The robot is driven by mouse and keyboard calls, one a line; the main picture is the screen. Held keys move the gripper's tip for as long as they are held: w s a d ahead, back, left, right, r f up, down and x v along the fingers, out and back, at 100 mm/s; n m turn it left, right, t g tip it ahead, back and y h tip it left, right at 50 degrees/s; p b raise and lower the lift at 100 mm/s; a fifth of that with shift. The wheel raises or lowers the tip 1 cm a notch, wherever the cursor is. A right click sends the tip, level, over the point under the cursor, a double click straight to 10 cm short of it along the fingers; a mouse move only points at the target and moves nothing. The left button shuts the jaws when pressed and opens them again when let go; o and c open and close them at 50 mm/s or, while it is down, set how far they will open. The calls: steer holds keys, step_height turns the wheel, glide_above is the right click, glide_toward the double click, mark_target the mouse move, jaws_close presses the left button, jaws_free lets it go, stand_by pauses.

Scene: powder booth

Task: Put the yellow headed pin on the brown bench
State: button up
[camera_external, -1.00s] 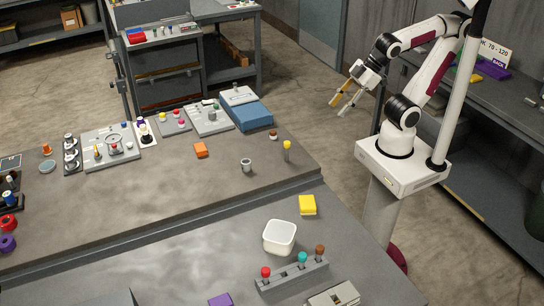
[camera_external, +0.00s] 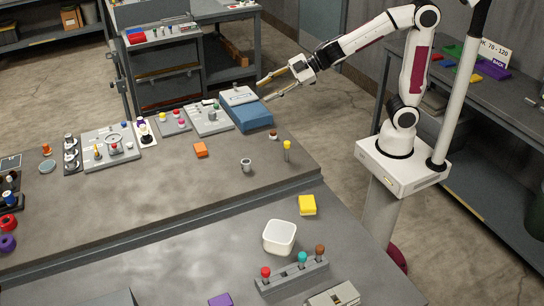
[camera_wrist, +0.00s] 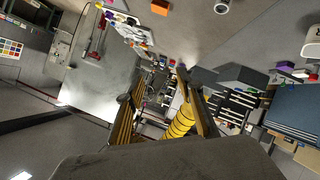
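The yellow headed pin (camera_external: 287,150) stands upright near the right end of the brownish-grey bench (camera_external: 190,192), which I take as the brown bench. Nothing holds it. My gripper (camera_external: 264,89) is high, toward the far side, above and beyond the blue box and well apart from the pin. Its two fingers are spread with a gap between them, and no held object shows in the external view. In the wrist view my gripper (camera_wrist: 160,112) also shows spread fingers. A yellow ribbed shape shows by the right finger; I cannot tell what it is.
A grey rack (camera_external: 292,279) with red, teal and brown headed pins is on the nearer grey bench, beside a white bin (camera_external: 280,237) and yellow block (camera_external: 307,205). A grey cup (camera_external: 246,165) and orange block (camera_external: 200,150) stand near the pin. A blue box (camera_external: 250,115) is behind.

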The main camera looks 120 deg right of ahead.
step_height(320, 180, down, 3)
steer(key=w+n+y, duration=0.2)
steer(key=w, duration=0.1)
steer(key=n+g+y, duration=0.4)
steer(key=y, duration=0.8)
glide_toward(287, 142)
steer(key=x, duration=0.3)
steer(key=shift+s+d+f, duration=0.1)
steer(key=shift+s, duration=0.15)
steer(key=shift+x, duration=1.3)
steer(key=shift+x, duration=2.55)
steer(key=shift+w, duration=0.1)
